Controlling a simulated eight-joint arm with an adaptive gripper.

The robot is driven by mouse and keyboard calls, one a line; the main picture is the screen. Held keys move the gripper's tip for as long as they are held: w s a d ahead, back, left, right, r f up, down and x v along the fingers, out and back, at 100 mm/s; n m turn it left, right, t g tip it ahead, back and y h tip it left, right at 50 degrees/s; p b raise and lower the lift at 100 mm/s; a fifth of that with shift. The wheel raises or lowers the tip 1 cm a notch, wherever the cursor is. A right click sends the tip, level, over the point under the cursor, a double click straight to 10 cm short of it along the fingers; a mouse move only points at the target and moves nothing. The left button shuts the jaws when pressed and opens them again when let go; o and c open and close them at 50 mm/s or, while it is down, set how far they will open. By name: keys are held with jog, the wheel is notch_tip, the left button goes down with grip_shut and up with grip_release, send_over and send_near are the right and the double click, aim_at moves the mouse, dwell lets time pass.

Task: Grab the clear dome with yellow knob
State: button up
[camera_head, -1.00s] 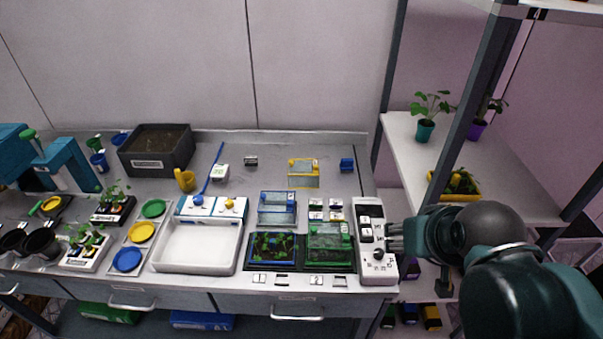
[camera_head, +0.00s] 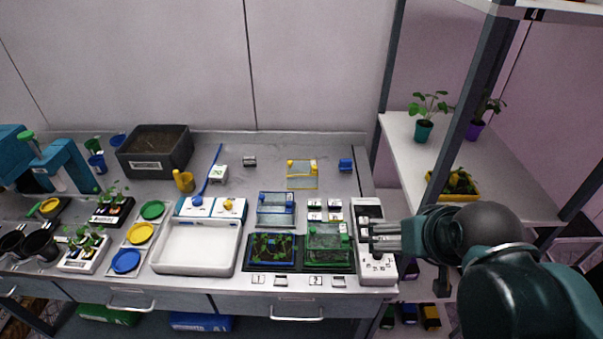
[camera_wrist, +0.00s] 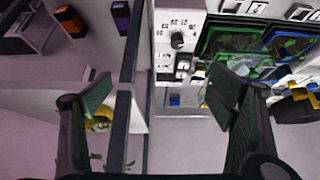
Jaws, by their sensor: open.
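The clear dome with yellow knob (camera_head: 303,179) sits at the back right of the bench in the head view, a see-through box with yellow edges and a yellow knob on top. My gripper (camera_head: 383,237) is over the white control panel at the bench's right end, in front and to the right of the dome, apart from it. In the wrist view my gripper (camera_wrist: 165,95) has its two dark fingers spread wide with nothing between them. I cannot make out the dome clearly in the wrist view.
The white control panel (camera_head: 367,211) lies under my gripper. A blue-edged dome (camera_head: 276,209) and a green-edged dome (camera_head: 328,240) stand left of it. A shelf post (camera_head: 392,75) rises at the right.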

jog(key=w+a+n+t+y, duration=0.1)
jog(key=w+a, duration=0.3)
jog(key=n+t, duration=0.4)
jog(key=n, duration=1.9)
send_near(302, 173)
jog(key=d+r, duration=0.2)
jog(key=d, duration=0.2)
jog(key=w+a+f+n, duration=0.1)
jog(key=n, duration=0.2)
jog(key=w+a+f+n, duration=0.1)
jog(key=n, duration=0.3)
jog(key=w+a+f+n+t, duration=0.1)
jog(key=w+f+n, duration=0.1)
jog(key=n, duration=0.1)
jog(key=shift+a+p, duration=0.3)
jog(key=shift+a, duration=0.05)
jog(key=shift+w+a+f+n, duration=0.15)
jog(key=shift+a+f+n, duration=0.1)
jog(key=shift+n, duration=0.4)
jog(key=shift+w+a+f+n, duration=0.15)
jog(key=shift+a+f+n, duration=0.1)
jog(key=shift+n, duration=0.4)
jog(key=shift+d, duration=0.1)
jog(key=shift+w, duration=0.1)
jog(key=shift+x, duration=1.2)
